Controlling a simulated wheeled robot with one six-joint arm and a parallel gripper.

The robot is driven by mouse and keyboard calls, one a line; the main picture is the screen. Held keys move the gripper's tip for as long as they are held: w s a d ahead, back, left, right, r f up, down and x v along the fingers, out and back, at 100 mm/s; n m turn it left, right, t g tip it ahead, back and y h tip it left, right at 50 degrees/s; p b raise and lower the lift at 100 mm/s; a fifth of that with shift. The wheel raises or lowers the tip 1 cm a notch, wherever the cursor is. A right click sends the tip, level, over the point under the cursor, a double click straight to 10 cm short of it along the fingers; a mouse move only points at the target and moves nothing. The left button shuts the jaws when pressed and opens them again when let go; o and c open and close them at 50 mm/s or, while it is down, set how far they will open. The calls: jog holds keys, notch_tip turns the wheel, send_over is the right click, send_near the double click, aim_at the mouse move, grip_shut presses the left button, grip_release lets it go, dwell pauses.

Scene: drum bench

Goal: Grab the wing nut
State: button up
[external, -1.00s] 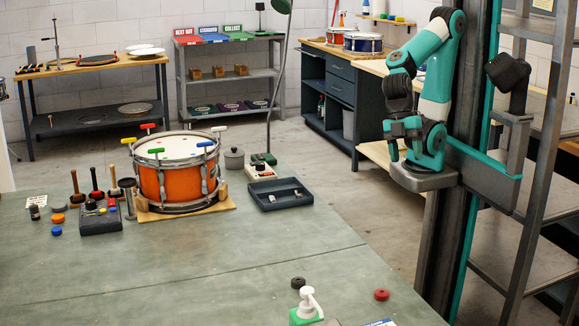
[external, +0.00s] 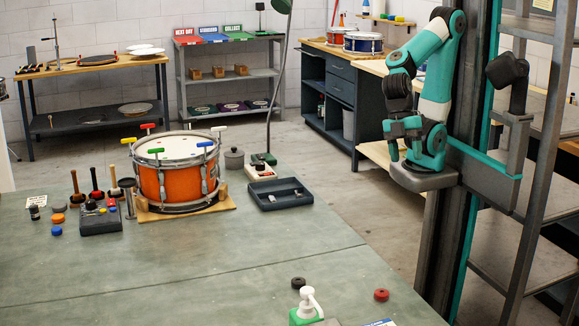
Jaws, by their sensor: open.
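No wing nut can be made out for certain at this size. Small light metal pieces (external: 271,198) lie in the dark grey tray (external: 283,207) on the green bench, right of the orange drum, but their shape is too small to tell. My gripper (external: 401,154) is open and empty, folded close to my column at the right. It is well apart from the tray and the drum, beyond the bench's right edge.
The orange drum (external: 166,184) stands on a wooden base with coloured-handled keys around its rim. Mallets (external: 96,186), a dark box (external: 101,220) and coloured discs are at left. A pump bottle (external: 308,303) stands in front. The bench (external: 240,265) is clear mid-front.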

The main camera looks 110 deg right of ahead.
jog(key=shift+c, duration=0.9)
jog(key=m+h+p, duration=0.3)
jog(key=m+h, duration=0.1)
jog(key=m, duration=1.9)
send_over(299, 191)
jog(key=f, duration=1.5)
jog(key=shift+w+d, duration=0.2)
jog(key=shift+d, duration=0.1)
jog(key=shift+s+a+f+p, duration=0.15)
jog(key=shift+f+p, duration=0.2)
jog(key=shift+f, duration=1.25)
jog(key=shift+a+f+p, duration=0.15)
jog(key=shift+f+p, duration=0.2)
jog(key=shift+f, duration=1.25)
jog(key=shift+c, duration=0.2)
